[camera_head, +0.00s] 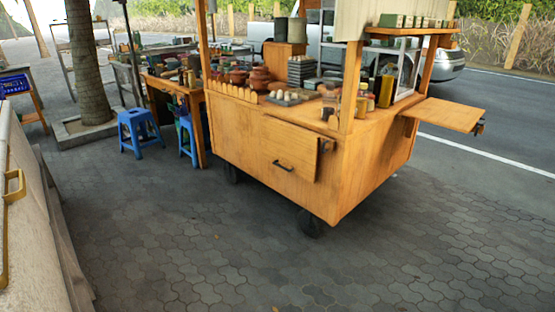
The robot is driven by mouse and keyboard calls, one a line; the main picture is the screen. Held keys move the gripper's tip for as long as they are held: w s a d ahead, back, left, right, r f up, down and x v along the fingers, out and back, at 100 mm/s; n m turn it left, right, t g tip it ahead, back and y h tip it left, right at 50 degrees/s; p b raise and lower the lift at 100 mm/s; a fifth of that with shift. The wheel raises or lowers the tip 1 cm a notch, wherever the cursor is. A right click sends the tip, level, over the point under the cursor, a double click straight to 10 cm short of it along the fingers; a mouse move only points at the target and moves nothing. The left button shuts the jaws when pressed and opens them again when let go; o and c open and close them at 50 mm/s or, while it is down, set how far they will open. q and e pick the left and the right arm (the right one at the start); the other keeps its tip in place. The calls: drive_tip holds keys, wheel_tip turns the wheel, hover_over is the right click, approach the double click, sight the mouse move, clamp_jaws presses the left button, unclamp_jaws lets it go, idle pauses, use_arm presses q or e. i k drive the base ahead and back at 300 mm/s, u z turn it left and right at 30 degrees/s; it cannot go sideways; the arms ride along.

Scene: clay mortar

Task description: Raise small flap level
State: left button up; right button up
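A wooden food cart (250,130) stands on the pavement in the middle. On its front face a small rectangular wooden panel (290,148) with a dark handle (284,165) hangs upright, its right edge standing slightly out from the body. A flat wooden flap (446,114) sticks out roughly level from the cart's right side, with a small dark fitting (479,128) at its outer end. I cannot tell for sure which of the two is the small flap. Neither of my grippers shows in the head view.
Clay pots (260,78), jars and boxes crowd the cart top. Blue stools (139,131) and a laden table (178,86) stand left, near a tree trunk (90,60). A pale structure (25,230) fills the left edge. The pavement (200,255) in front is clear.

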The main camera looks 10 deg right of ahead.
sight(293, 149)
drive_tip(key=i, duration=2.7)
drive_tip(key=z, duration=0.9)
